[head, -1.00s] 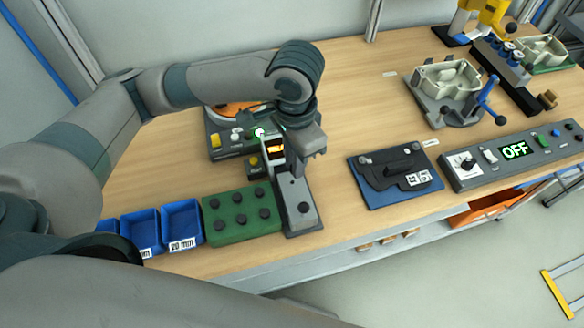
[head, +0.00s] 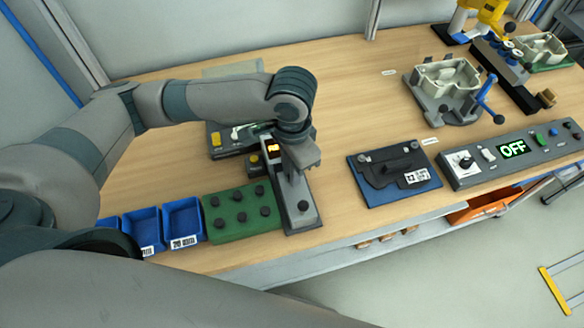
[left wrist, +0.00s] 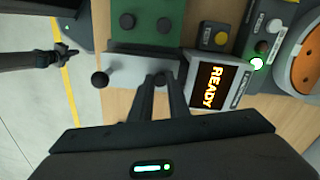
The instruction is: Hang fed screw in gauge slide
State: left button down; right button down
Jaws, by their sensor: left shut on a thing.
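The gauge slide is a grey block (head: 303,218) with a black knob, at the front edge of the bench. It also shows as a pale block (left wrist: 125,68) in the left wrist view. My left gripper (left wrist: 160,79) points down onto the slide, its fingers close together near the block's end beside the display. In the head view the wrist hides the fingertips. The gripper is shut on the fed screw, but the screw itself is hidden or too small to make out. The lit display (left wrist: 212,87) reads READY.
A green block with black knobs (head: 238,228) and blue bins (head: 183,222) stand left of the slide. The feeder with an orange disc (left wrist: 305,68) is close behind. A blue plate with a black fixture (head: 395,180) lies to the right, with bare bench between.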

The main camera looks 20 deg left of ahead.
pick_arm(q)
jog(key=shift+f, duration=0.35)
jog(key=c, duration=1.7)
grip_release()
jog(key=shift+r, duration=0.15)
jog(key=shift+r, duration=0.65)
notch_tip(320, 180, up, 11)
jog(key=shift+r+b, duration=0.1)
jog(key=shift+b, duration=0.8)
